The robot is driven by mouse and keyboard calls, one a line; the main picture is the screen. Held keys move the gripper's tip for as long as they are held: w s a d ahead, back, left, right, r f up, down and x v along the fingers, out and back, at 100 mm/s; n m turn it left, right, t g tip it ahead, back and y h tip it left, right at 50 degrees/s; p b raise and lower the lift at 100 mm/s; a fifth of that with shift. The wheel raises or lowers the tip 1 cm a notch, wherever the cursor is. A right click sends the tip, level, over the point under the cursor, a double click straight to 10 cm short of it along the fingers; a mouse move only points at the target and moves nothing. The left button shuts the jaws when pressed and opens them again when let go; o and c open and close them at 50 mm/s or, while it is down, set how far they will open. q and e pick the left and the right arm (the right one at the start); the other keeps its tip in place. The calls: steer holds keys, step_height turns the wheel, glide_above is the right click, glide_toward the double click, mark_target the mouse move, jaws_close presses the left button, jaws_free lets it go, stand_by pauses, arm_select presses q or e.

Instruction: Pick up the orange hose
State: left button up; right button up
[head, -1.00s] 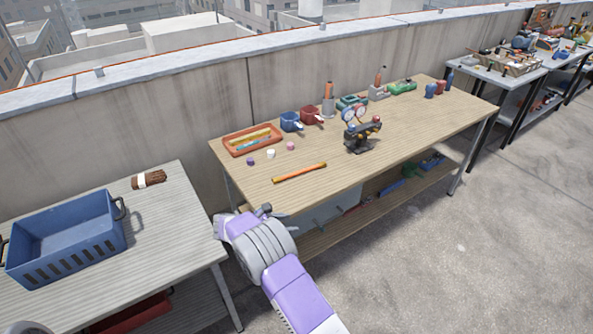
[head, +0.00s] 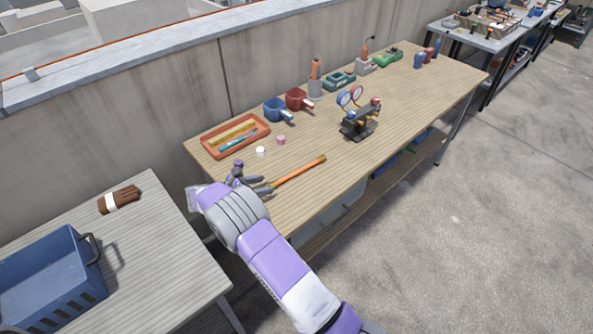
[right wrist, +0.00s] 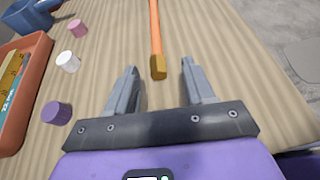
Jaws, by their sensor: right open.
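The orange hose (head: 303,170) lies straight on the wooden table, near its front edge, with a brass-coloured end toward my gripper. My right gripper (head: 256,184) is open and empty, over the table's near left part, just short of that end. In the right wrist view the hose (right wrist: 155,35) runs away from me, and its brass end lies just beyond and between the two open fingertips (right wrist: 161,75). The fingers do not close on it. My left gripper is not in view.
Purple, white (right wrist: 67,62) and pink caps lie left of the gripper. An orange tray (head: 207,147) holds tools. Mugs and a gauge manifold (head: 359,122) stand farther back. A blue crate (head: 60,285) is on the left table. Table space right of the hose is clear.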

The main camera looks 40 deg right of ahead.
mark_target(273, 182)
steer(key=b+x, duration=0.1)
steer(key=x, duration=0.4)
steer(key=shift+w+a+f+b, duration=0.1)
steer(key=shift+w+f+b, duration=0.2)
steer(key=shift+b, duration=0.1)
steer(key=shift+r, duration=0.1)
jaws_close()
